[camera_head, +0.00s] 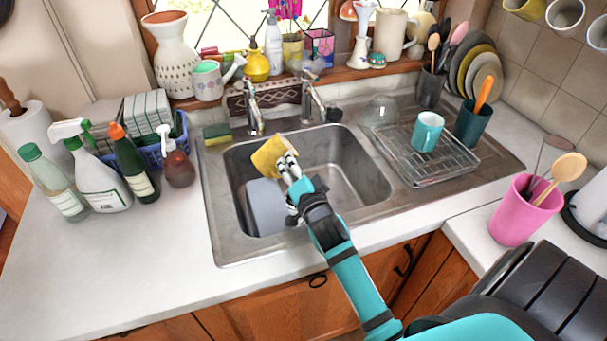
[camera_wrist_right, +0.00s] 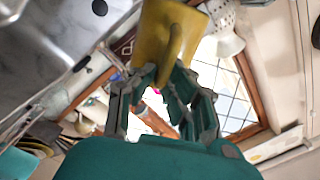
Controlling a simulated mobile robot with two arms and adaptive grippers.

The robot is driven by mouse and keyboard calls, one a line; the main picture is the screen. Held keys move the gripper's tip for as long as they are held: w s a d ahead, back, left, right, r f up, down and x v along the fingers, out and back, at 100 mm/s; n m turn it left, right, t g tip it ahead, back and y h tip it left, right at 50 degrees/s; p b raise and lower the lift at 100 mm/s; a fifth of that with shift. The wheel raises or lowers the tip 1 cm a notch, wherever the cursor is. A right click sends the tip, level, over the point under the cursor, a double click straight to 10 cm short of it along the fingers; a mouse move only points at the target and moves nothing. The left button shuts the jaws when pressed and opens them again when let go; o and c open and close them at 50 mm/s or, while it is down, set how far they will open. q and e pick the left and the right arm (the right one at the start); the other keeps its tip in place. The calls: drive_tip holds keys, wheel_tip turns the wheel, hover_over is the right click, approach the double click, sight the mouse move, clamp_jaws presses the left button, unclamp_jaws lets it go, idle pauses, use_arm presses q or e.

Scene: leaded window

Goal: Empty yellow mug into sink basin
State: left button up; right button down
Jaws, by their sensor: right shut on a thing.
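The yellow mug (camera_head: 267,157) is held over the left part of the sink basin (camera_head: 350,180) in the head view. It looks tilted, and its inside is hidden, so I cannot tell what it holds. My right gripper (camera_head: 288,165) is shut on the mug at its near right side. In the right wrist view the mug (camera_wrist_right: 155,35) is at the top, its handle facing my right gripper (camera_wrist_right: 163,78), whose fingers close at the handle. My left gripper is not in view.
A grey object (camera_head: 266,207) is in the basin below the mug. Two taps (camera_head: 254,112) stand behind the basin. A rack (camera_head: 446,160) with a teal mug (camera_head: 427,131) is at the right. Bottles (camera_head: 100,180) crowd the left counter; the front left counter (camera_head: 130,260) is clear.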

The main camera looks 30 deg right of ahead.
drive_tip(key=shift+d+f+m+b, duration=0.3)
drive_tip(key=shift+f+m+b, duration=0.3)
drive_tip(key=shift+m+b, duration=0.5)
drive_tip(key=shift+f+m, duration=0.25)
drive_tip(key=shift+m, duration=0.25)
drive_tip(key=shift+d+f+b, duration=0.1)
drive_tip(key=shift+d+b, duration=0.05)
drive_tip(key=shift+b, duration=0.25)
drive_tip(key=shift+s+d+f+m+b, duration=0.2)
drive_tip(key=shift+d+f+m+b, duration=0.25)
drive_tip(key=shift+d+m+b, duration=0.35)
drive_tip(key=shift+a, duration=0.1)
drive_tip(key=shift+d+f+m, duration=0.3)
drive_tip(key=shift+f+m, duration=0.25)
drive_tip(key=shift+m, duration=0.45)
drive_tip(key=shift+d+r+m+p, duration=0.15)
drive_tip(key=shift+d+m+p, duration=0.05)
drive_tip(key=shift+m+p, duration=0.5)
